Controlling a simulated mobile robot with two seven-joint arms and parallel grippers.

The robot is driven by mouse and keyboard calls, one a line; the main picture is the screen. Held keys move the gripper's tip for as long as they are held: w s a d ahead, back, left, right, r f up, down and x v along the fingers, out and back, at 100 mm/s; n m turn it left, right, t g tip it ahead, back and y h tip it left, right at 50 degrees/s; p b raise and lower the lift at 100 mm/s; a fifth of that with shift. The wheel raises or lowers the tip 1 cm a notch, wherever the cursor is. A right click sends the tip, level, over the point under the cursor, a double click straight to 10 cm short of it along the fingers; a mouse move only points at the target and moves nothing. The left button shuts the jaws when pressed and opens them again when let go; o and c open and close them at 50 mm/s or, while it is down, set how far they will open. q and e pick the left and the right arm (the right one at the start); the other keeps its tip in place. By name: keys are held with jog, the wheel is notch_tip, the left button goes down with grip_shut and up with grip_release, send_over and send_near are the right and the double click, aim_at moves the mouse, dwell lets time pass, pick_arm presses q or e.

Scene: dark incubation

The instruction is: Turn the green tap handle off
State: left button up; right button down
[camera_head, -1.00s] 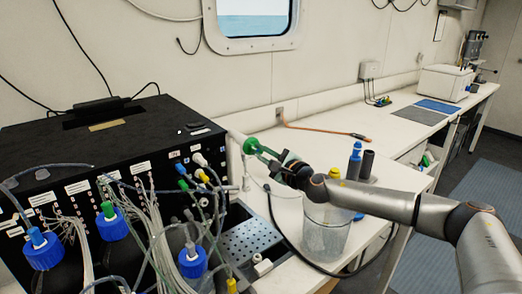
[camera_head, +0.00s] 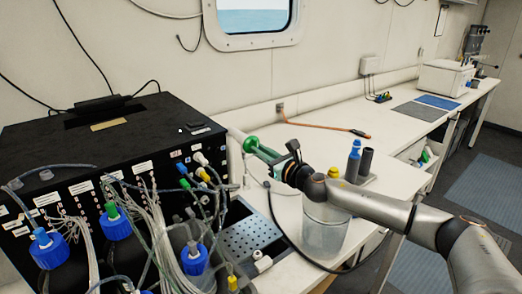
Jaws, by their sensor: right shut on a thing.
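The green tap handle (camera_head: 252,145) is on a white pipe beside the black incubator box, left of the middle of the picture. My right gripper (camera_head: 268,154) reaches in from the right and is shut on the green handle. The fingers cover part of the handle. The tap's spout and outlet are hard to make out behind the tubes. My left gripper is not in view.
The black box (camera_head: 110,140) with many tubes and blue-capped bottles (camera_head: 117,224) fills the left. A clear beaker (camera_head: 324,232) stands below my right arm. Blue and dark bottles (camera_head: 354,162) stand behind it. The white bench (camera_head: 340,125) is mostly clear farther back.

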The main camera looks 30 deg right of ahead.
jog(key=shift+m, duration=0.5)
jog(key=c, duration=0.9)
grip_release()
jog(key=shift+o, duration=0.2)
jog(key=s+d+b, duration=0.1)
jog(key=s+b, duration=0.5)
jog(key=s, duration=0.6)
jog(key=shift+s+b, duration=0.25)
jog(key=shift+b, duration=0.15)
